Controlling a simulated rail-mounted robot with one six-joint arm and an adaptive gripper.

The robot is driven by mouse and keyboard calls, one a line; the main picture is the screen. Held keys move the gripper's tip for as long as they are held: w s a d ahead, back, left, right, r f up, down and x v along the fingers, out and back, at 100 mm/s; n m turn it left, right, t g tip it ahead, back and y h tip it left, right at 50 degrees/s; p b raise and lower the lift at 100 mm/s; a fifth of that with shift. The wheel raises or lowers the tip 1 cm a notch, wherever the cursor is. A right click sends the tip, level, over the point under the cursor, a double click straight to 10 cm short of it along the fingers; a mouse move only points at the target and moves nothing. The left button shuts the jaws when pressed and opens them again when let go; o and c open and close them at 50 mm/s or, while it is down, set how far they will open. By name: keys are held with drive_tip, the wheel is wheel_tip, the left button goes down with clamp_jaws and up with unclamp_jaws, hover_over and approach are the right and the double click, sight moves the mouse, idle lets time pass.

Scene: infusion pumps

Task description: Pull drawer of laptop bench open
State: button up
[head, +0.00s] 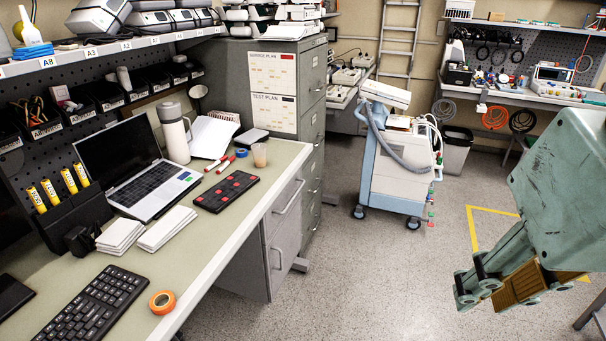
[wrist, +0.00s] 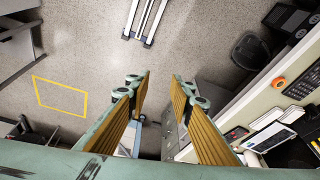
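The laptop bench (head: 222,231) is on the left in the head view, with a laptop (head: 145,178) on its worktop. Under its right end is a grey drawer (head: 282,211) with a bar handle (head: 289,198); it looks closed. A lower front with another handle (head: 277,258) is below it. My gripper (head: 472,282) is at the right of the head view, over open floor, well apart from the bench. In the wrist view my gripper (wrist: 161,82) has its two fingers spread with nothing between them. The bench (wrist: 238,112) shows at the right there.
A grey filing cabinet (head: 312,130) stands just beyond the bench. A white and blue medical cart (head: 397,170) and a grey bin (head: 456,150) stand at the back. The floor (head: 350,270) between bench and gripper is clear. Yellow tape (head: 472,228) marks the floor.

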drive_tip(key=w+a+m+g+y+p, duration=0.3)
drive_tip(key=w+a+m+y, duration=0.6)
drive_tip(key=w+a, duration=0.95)
drive_tip(key=w+a+f+m+y, duration=0.15)
drive_tip(key=w+m, duration=0.25)
drive_tip(key=w, duration=0.4)
drive_tip(key=w+a+f+m, duration=0.3)
drive_tip(key=w+m, duration=0.1)
drive_tip(key=w, duration=0.3)
drive_tip(key=w+a+f+m+y, duration=0.1)
drive_tip(key=w+a+f+m, duration=0.2)
drive_tip(key=w, duration=0.5)
drive_tip(key=w+d+f+m+t+y+p, duration=0.15)
drive_tip(key=w+f+m+t, duration=0.55)
drive_tip(key=w+f+m, duration=1.4)
drive_tip(key=m+t+h, duration=0.1)
drive_tip(key=m+t, duration=0.1)
approach(294, 196)
drive_tip(key=d, duration=0.1)
drive_tip(key=s+d, duration=0.1)
drive_tip(key=d, duration=0.1)
drive_tip(key=shift+s, duration=0.3)
drive_tip(key=shift+a+f, duration=0.1)
drive_tip(key=shift+a, duration=0.05)
drive_tip(key=shift+w+b+x, duration=0.2)
drive_tip(key=shift+b+x, duration=0.95)
drive_tip(key=shift+x, duration=5.7)
drive_tip(key=shift+c, duration=0.2)
